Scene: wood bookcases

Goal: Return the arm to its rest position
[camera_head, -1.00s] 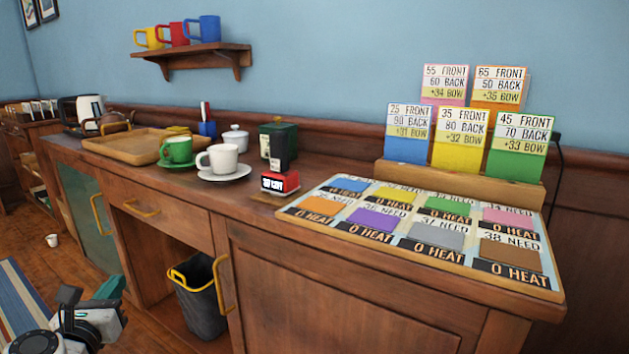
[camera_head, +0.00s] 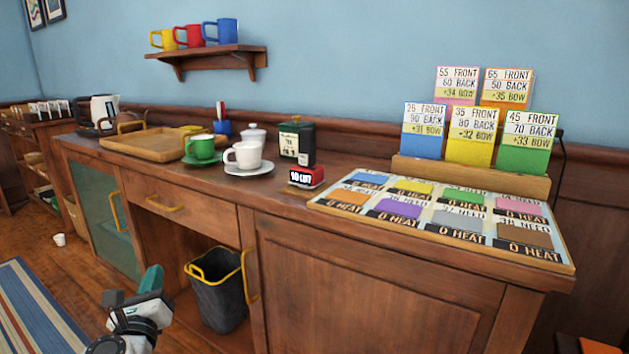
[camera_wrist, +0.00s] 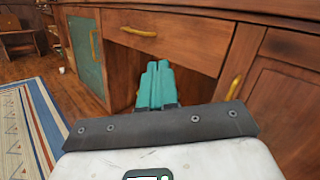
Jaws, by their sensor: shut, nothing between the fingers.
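My gripper (camera_head: 152,279) is at the lower left of the head view, low in front of the wooden counter (camera_head: 350,290). Its teal fingers are together with nothing between them. In the wrist view the shut teal fingers (camera_wrist: 157,84) point toward the counter's front, below a drawer (camera_wrist: 165,35) with a yellow handle. The gripper appears apart from the counter. Part of my arm shows below it at the bottom edge of the head view.
A dark bin (camera_head: 217,290) with a yellow rim stands in the open bay near my gripper. A striped rug (camera_head: 40,310) and a small white cup (camera_head: 59,240) lie on the floor at left. Mugs, a tray (camera_head: 150,146) and a card board (camera_head: 440,218) are on the counter.

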